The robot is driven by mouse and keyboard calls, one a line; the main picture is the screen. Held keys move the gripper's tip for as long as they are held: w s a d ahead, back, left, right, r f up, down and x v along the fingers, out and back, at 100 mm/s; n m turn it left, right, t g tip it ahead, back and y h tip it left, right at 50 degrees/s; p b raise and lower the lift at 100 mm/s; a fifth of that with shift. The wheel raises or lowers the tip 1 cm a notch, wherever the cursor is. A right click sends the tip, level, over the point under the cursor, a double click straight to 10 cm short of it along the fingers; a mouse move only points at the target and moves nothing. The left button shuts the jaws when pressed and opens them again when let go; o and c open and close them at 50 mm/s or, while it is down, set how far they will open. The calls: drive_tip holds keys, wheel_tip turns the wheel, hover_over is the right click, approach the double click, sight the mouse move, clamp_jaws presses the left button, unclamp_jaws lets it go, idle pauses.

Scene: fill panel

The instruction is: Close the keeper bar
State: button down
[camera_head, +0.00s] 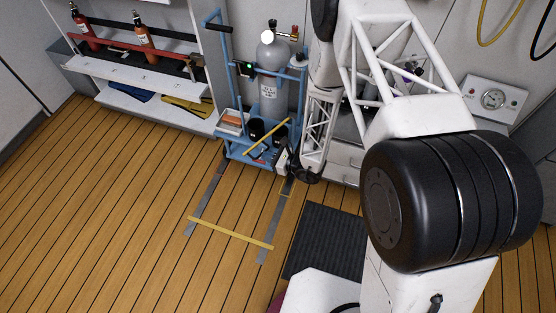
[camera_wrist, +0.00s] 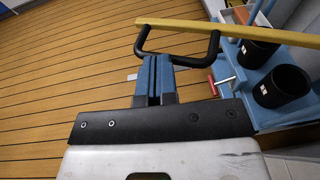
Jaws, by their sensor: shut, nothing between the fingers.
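The keeper bar appears to be the yellow bar (camera_wrist: 245,32) with a black U-shaped handle (camera_wrist: 185,61) in the wrist view. In the head view, the yellow bar (camera_head: 268,138) slants across the lower front of the blue cart (camera_head: 233,150). My gripper (camera_wrist: 155,60) has its blue fingers shut together with nothing between them. The fingertips overlap the lower left corner of the handle in the wrist view; whether they touch it I cannot tell. In the head view I cannot clearly make out the gripper among the arm parts by the cart.
A grey cylinder (camera_head: 270,72) stands in the cart. Black cups (camera_wrist: 260,52) and a red-handled pin (camera_wrist: 222,82) are right of the fingers. A shelf with a red bar (camera_head: 115,45) and bottles is at left. The wooden floor (camera_head: 100,200) is open, with a taped outline (camera_head: 230,232).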

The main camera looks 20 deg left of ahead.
drive_tip(key=w+a+m+t+h, duration=0.1)
drive_tip(key=w+a+m+t, duration=0.2)
drive_tip(key=w+a, duration=1.4)
drive_tip(key=shift+w+a+t, duration=0.15)
drive_tip(key=shift+a+t, duration=0.55)
drive_tip(key=shift+a, duration=0.15)
drive_tip(key=shift+s, duration=0.2)
drive_tip(key=s+r, duration=0.3)
drive_tip(key=s, duration=1)
drive_tip(key=shift+s, duration=0.15)
drive_tip(key=shift+d, duration=0.1)
drive_tip(key=shift+r, duration=0.15)
